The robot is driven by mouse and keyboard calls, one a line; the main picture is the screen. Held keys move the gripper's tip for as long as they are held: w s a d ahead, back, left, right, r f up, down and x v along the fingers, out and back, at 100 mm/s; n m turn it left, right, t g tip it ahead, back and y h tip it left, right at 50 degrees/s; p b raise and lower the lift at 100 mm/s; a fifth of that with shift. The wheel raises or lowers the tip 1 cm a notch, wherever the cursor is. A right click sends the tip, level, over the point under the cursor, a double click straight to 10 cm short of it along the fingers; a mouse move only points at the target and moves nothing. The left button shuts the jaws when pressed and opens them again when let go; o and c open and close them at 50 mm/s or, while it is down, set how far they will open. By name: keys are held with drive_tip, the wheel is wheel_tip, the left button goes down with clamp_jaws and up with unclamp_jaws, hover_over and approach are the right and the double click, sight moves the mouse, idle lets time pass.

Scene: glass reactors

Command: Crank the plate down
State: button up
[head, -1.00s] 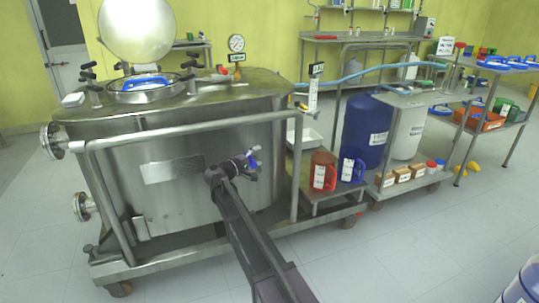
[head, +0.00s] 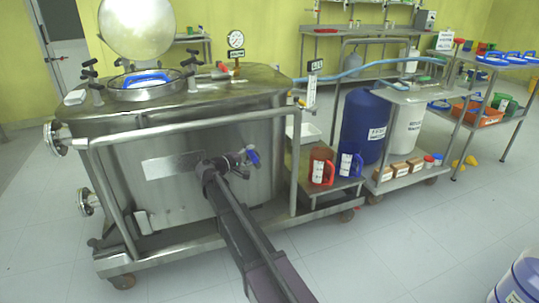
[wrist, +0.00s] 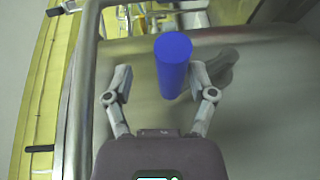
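A blue cylindrical grip (wrist: 173,64) stands out toward the wrist camera in front of a metal surface. A grey lever-like part (wrist: 222,66) shows beside it and is partly hidden by my right finger. My gripper (wrist: 160,72) is open, with the blue grip between its fingers. The right finger is close to the grip and the left has a clear gap. I cannot tell which part is the plate to be cranked.
A steel rail (head: 190,127) runs across the vessel front above my gripper. Red (head: 321,168) and blue (head: 350,166) jugs stand on a low shelf to the right, near a blue drum (head: 365,128).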

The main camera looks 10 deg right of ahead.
drive_tip(key=f+v, duration=0.1)
drive_tip(key=v, duration=0.8)
drive_tip(key=s+d+r+m+g+y+p, duration=0.1)
drive_tip(key=s+d+r+g+y+p, duration=0.2)
drive_tip(key=p, duration=0.8)
drive_tip(key=s+d+r+m+g+y+p, duration=0.2)
drive_tip(key=s+d+r+g+y+p, duration=0.1)
drive_tip(key=s+d+r+p, duration=0.4)
drive_tip(key=s+d+p, duration=0.1)
drive_tip(key=s+p, duration=0.2)
drive_tip(key=p, duration=0.1)
drive_tip(key=shift+s+r, duration=0.25)
drive_tip(key=shift+r, duration=0.1)
